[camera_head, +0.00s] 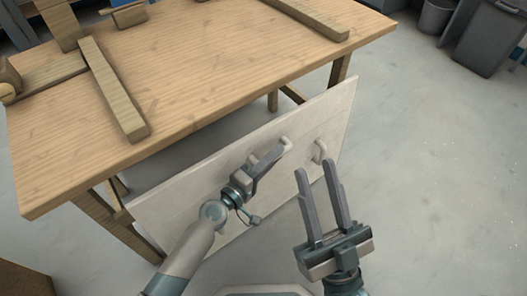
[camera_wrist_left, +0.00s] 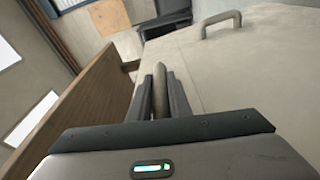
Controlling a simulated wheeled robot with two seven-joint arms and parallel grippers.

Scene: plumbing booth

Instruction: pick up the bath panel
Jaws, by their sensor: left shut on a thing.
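The bath panel (camera_head: 177,205) is a wide, flat, pale board with two handles. In the head view it stands on edge, leaning near the front of the wooden table. My left gripper (camera_head: 284,146) is shut on one of its handles, the nearer one (camera_wrist_left: 160,92) in the left wrist view. The other handle (camera_head: 319,151) is free; it also shows in the left wrist view (camera_wrist_left: 221,24). My right gripper (camera_head: 318,164) is open and empty, its two fingers pointing up in front of the panel's right part, close to the free handle.
The wooden table (camera_head: 215,65) stands behind the panel, with wooden beams (camera_head: 113,88) lying on top. A dark bin (camera_head: 487,38) and a grey bucket (camera_head: 434,18) stand on the floor at the back right. The floor (camera_head: 440,170) to the right is clear.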

